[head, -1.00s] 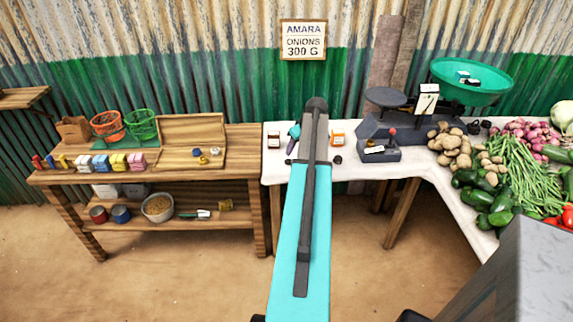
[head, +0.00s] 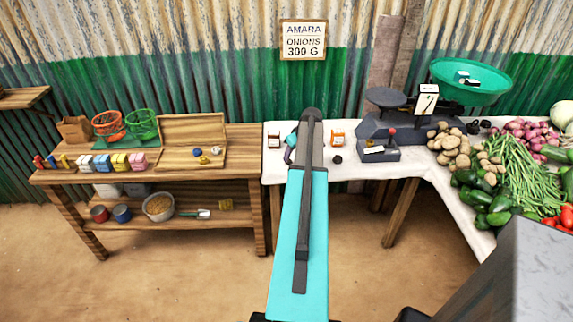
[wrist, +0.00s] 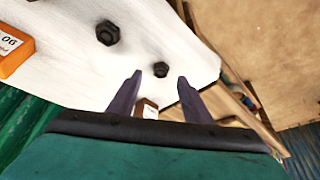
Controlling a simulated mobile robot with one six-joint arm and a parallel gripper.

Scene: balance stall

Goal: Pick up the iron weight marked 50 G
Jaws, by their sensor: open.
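In the wrist view two dark iron weights stand on the white cloth. One weight (wrist: 160,70) sits between and just beyond the tips of my gripper (wrist: 160,79), which is open with nothing held. The other weight (wrist: 108,33) stands farther off to the upper left. No 50 G mark is readable on either, so I cannot tell which one it is. In the head view one dark weight (head: 337,159) shows right of my arm; the arm hides my fingertips and the cloth behind it.
An orange label block (wrist: 14,48) is at the wrist view's left, and a brown-and-white block (wrist: 147,108) lies near the fingers. The scale (head: 385,120) and vegetables (head: 515,160) stand to the right. A wooden bench (head: 180,165) adjoins the cloth-covered table (head: 352,168) at left.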

